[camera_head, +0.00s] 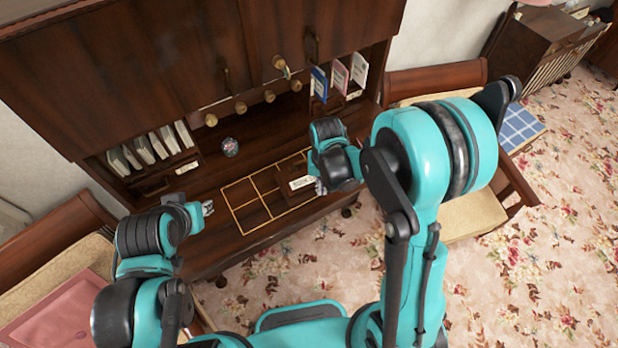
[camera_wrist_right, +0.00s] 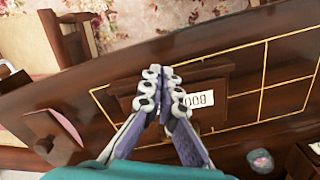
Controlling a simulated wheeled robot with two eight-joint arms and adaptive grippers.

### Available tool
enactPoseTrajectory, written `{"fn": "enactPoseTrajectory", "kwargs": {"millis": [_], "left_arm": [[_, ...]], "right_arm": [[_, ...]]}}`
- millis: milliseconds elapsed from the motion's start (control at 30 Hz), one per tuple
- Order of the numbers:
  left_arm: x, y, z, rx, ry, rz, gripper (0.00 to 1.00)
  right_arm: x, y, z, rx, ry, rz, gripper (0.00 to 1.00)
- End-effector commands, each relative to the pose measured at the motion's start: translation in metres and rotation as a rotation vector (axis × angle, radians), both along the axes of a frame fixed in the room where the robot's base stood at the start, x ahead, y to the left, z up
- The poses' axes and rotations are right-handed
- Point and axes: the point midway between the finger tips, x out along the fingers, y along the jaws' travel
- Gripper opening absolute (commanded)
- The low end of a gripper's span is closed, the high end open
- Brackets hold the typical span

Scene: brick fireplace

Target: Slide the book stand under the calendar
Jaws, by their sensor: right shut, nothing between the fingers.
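A dark wooden piece (camera_head: 291,166) with a white label (camera_head: 302,183) lies at the right end of the gold-lined grid (camera_head: 243,234) on the desk; it appears to be the book stand. In the right wrist view the same dark piece (camera_wrist_right: 213,72) shows its label, partly readable as "BOO". My right gripper (camera_head: 321,187) is shut and empty beside the label; in the wrist view its fingertips (camera_wrist_right: 160,73) meet over the dark piece. Contact cannot be told. My left gripper (camera_head: 208,208) is left of the grid, its jaws too small to judge. I cannot identify a calendar.
A small round object (camera_head: 230,147) sits behind the grid. Upright books (camera_head: 145,150) stand at the left, and blue and pink booklets (camera_head: 340,76) at the right. The cabinet (camera_head: 150,60) rises behind. Chairs flank the desk. The grid's left cells look empty.

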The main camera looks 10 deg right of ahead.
Motion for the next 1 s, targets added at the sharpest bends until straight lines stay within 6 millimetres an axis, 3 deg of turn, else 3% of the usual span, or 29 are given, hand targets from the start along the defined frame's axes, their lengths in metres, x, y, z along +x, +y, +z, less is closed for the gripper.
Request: {"fn": "enactPoseTrajectory", "kwargs": {"millis": [367,1000], "left_arm": [[0.000,0.000,-0.001,0.000,0.000,0.000,0.29],[0.000,0.000,-0.021,0.000,0.000,0.000,0.29]], "right_arm": [[0.000,0.000,-0.001,0.000,0.000,0.000,0.00],[0.000,0.000,-0.021,0.000,0.000,0.000,0.00]]}}
